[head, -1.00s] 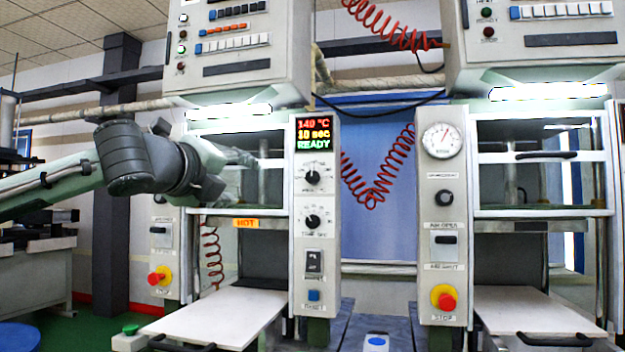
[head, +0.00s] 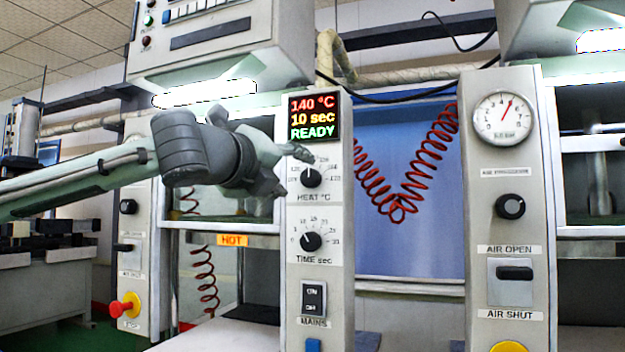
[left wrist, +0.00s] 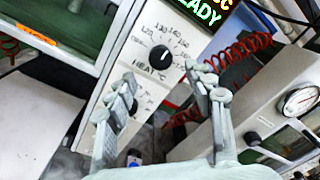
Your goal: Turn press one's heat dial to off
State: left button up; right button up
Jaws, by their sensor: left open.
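Press one's heat dial (head: 312,178) is a black knob with a white mark, labelled HEAT °C, on the grey panel below the lit display (head: 314,117). The display reads 140 °C, 10 sec, READY. The mark points roughly up in the head view. My left gripper (head: 289,172) is open and empty just left of the dial, its fingers covering part of the scale. In the left wrist view the dial (left wrist: 160,57) shows beyond and between the open fingertips (left wrist: 160,76), with no contact visible. My right gripper is not in view.
Below the heat dial are the time dial (head: 311,242) and the mains switch (head: 314,298). An orange HOT label (head: 232,240) marks the press opening at left. A red coiled hose (head: 398,208) hangs right of the panel. A second panel with a gauge (head: 503,117) stands at right.

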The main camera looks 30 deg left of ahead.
aim_at(308, 178)
pick_arm(q)
jog(key=w, duration=0.2)
jog(key=w+a, duration=0.1)
jog(key=w, duration=0.2)
jog(key=shift+p, duration=0.3)
jog(key=shift+w+a, duration=0.1)
jog(key=shift+w, duration=0.5)
jog(key=shift+c, duration=0.6)
jog(key=c, duration=1)
jog(key=shift+c, duration=0.2)
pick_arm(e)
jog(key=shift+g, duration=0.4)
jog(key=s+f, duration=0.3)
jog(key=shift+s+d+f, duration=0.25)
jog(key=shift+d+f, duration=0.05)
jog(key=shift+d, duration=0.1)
